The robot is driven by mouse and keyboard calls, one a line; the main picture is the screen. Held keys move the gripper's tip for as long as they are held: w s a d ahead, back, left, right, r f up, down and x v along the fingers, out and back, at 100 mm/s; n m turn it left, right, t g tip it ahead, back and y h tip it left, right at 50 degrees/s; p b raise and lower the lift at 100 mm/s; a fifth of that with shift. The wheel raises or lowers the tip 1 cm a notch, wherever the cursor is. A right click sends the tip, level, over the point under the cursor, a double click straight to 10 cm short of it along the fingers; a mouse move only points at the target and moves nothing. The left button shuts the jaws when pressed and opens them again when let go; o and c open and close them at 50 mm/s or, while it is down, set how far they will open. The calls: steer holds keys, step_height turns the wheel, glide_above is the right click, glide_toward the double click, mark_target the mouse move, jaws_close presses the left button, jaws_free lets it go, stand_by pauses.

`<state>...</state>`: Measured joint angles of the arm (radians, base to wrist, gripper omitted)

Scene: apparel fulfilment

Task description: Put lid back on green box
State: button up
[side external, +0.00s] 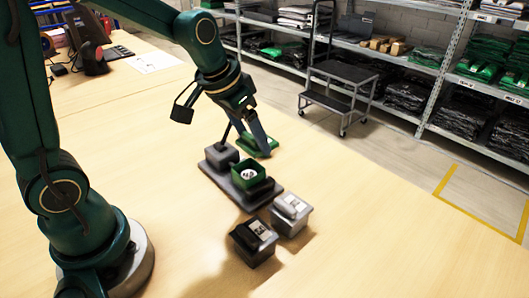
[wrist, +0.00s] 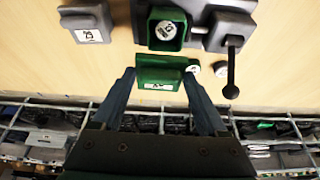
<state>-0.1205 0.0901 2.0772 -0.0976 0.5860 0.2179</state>
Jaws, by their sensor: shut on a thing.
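The green lid (side external: 252,147) is between the fingers of my gripper (side external: 268,146), beyond the box tray in the side view. In the wrist view the lid (wrist: 157,75) spans the two fingertips (wrist: 160,84), with a white label facing the camera. My gripper is shut on it; whether the lid touches the table is unclear. The green box (side external: 246,174) stands open in the middle of a dark grey tray (side external: 212,172), a white round item inside. In the wrist view the open box (wrist: 153,28) is just above the lid, apart from it.
A grey block (side external: 221,157) with a black upright rod stands on the tray beside the green box. A black labelled box (side external: 254,240) and a grey labelled box (side external: 290,213) stand at the near side. The table right of the tray is clear. Shelves stand behind.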

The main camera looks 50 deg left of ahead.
steer(key=shift+s+a+r, duration=0.15)
steer(key=shift+s+r, duration=0.4)
steer(key=shift+s, duration=0.35)
steer(key=shift+s+r, duration=0.1)
steer(key=shift+r, duration=0.1)
steer(key=shift+a+f, duration=0.1)
steer(key=shift+f, duration=3)
steer(key=shift+f, duration=0.45)
steer(key=o, duration=1.2)
steer(key=shift+r, duration=3)
